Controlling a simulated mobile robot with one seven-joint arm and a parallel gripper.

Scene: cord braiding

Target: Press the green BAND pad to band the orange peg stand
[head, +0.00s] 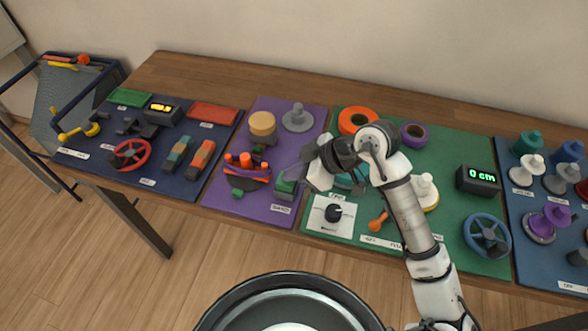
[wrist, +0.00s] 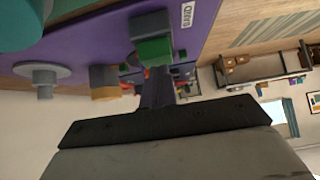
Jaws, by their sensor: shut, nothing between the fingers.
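The orange peg stand (head: 246,166) sits on the purple mat (head: 262,213), an orange peg above a dark base with red and orange parts around it. Right of it is a grey box with a green top (head: 286,186), which I take for the BAND pad; I cannot read its label surely. The green-topped box also shows in the wrist view (wrist: 154,50), just beyond my fingers. My gripper (head: 291,172) is shut and empty, its fingers pointing left and down close to this pad. I cannot tell whether the fingertips (wrist: 157,85) touch it. They partly cover the view behind.
A tan-topped cylinder (head: 262,124) and a grey spool (head: 297,118) stand at the back of the purple mat. A white dial plate (head: 331,216) is close on the right. A navy mat with a red wheel (head: 130,154) lies left. The purple mat's front is mostly bare.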

